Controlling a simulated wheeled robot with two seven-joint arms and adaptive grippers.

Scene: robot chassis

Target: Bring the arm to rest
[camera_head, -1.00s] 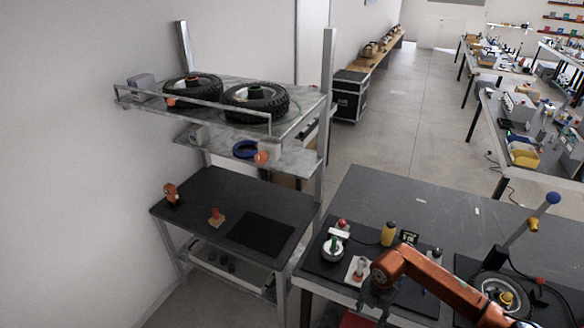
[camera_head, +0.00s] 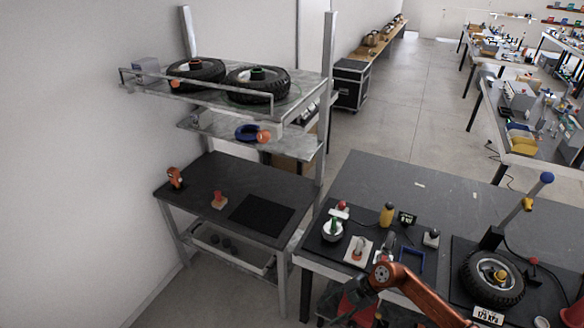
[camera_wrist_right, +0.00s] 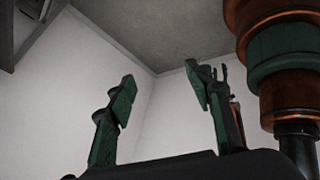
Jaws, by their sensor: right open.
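My right arm (camera_head: 425,297) is orange and comes in from the bottom right of the head view, bent at a joint low in front of the right table. My right gripper (camera_head: 350,303) is dark and partly lost against the things behind it, left of that joint and near the table's front edge. In the right wrist view, its two green fingers (camera_wrist_right: 163,92) stand apart with nothing between them. Pale walls and a grey surface lie behind them. My left gripper is not in view.
The dark table (camera_head: 430,187) holds a tyred wheel (camera_head: 478,283), a yellow bottle (camera_head: 387,214) and a blue frame (camera_head: 411,270). A shelf rack (camera_head: 325,100) with two wheels (camera_head: 259,96) stands left.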

